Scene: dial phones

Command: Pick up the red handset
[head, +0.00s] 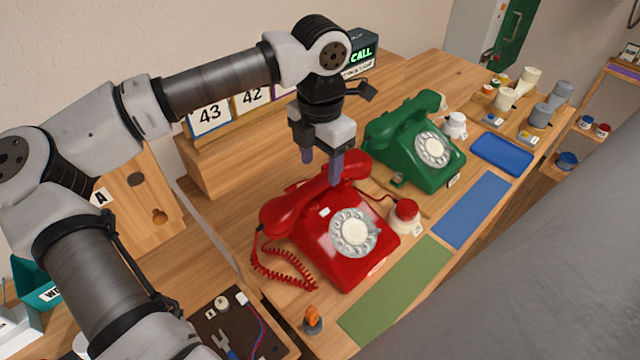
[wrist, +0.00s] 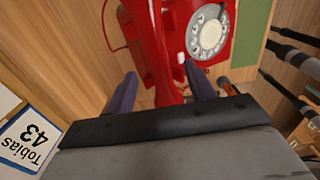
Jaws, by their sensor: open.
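The red handset (head: 318,192) lies across the top of the red dial phone (head: 330,255), on its cradle, with a coiled red cord at its left end. My gripper (head: 322,168) is above the handset, pointing down, with its two fingers apart and nothing between them. In the wrist view the handset (wrist: 150,50) runs up and down the picture between the two fingertips of my gripper (wrist: 163,90). The head view does not show clearly how far the fingertips reach down beside the handset.
A green dial phone (head: 412,145) stands behind to the right. A red button on a white base (head: 405,215) is right of the red phone. Numbered cards (head: 210,117) stand on a wooden block behind. Green (head: 395,290) and blue (head: 472,208) mats lie along the front edge.

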